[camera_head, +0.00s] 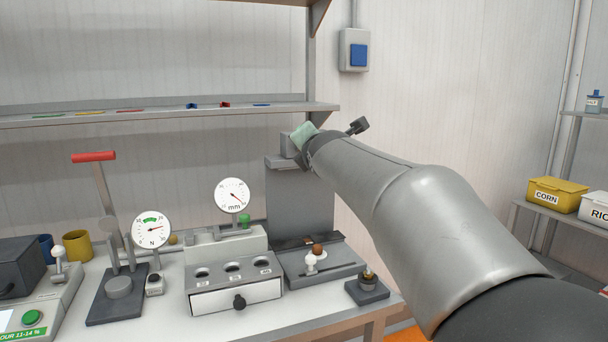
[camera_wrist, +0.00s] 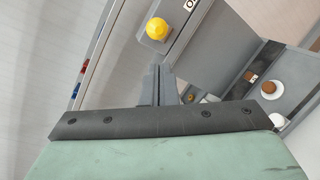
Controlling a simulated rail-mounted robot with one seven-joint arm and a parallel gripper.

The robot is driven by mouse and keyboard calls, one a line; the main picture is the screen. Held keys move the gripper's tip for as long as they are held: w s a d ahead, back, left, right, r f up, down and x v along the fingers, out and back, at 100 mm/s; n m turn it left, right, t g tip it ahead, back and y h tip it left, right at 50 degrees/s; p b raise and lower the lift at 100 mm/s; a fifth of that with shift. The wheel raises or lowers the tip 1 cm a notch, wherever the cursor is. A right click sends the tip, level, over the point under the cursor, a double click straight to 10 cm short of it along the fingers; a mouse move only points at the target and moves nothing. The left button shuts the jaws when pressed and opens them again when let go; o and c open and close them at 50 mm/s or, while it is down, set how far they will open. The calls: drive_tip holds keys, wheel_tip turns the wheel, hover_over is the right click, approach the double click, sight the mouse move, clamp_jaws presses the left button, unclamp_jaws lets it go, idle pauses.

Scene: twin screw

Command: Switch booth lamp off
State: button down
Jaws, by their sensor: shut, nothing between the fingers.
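No lamp is plainly in view, and I cannot read a label marking its switch. A grey wall box with a blue square switch face (camera_head: 358,55) hangs above and right of the shelf. A round yellow button (camera_wrist: 157,28) sits on a grey housing in the wrist view, beside a small, partly cut-off label. My gripper (camera_wrist: 158,75) is shut and empty; its dark fingers point toward the housing, a little below the yellow button in the picture, apart from it in the image. In the head view my arm reaches to the dark upright panel (camera_head: 300,205), and the fingertips are hard to make out.
A shelf (camera_head: 180,116) with small coloured items runs along the back wall. The bench holds a lever press (camera_head: 100,225), dial gauges (camera_head: 231,195), a drawer unit (camera_head: 238,298) and a brown ball (camera_head: 318,250). Yellow and white bins (camera_head: 556,194) stand at right.

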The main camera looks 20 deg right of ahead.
drive_tip(key=shift+b+v, duration=1)
drive_tip(key=shift+v, duration=0.2)
drive_tip(key=s+a+f+m+g+y+p, duration=0.1)
drive_tip(key=s+a+f+m+g+p, duration=0.3)
drive_tip(key=s+f+m, duration=0.45)
drive_tip(key=s+a+f+m+g+y+p, duration=0.25)
drive_tip(key=s+a+f+m+g, duration=0.2)
drive_tip(key=f, duration=0.75)
drive_tip(key=s+a+f+m+g+p, duration=0.2)
drive_tip(key=s+f+m+g, duration=0.1)
drive_tip(key=s, duration=0.7)
drive_tip(key=s+a+f+m+g+p, duration=0.2)
drive_tip(key=s+f+m, duration=0.4)
drive_tip(key=s, duration=0.4)
drive_tip(key=shift+a+f+m+g+p, duration=0.3)
drive_tip(key=shift+a+f+g, duration=0.55)
drive_tip(key=shift+g, duration=0.1)
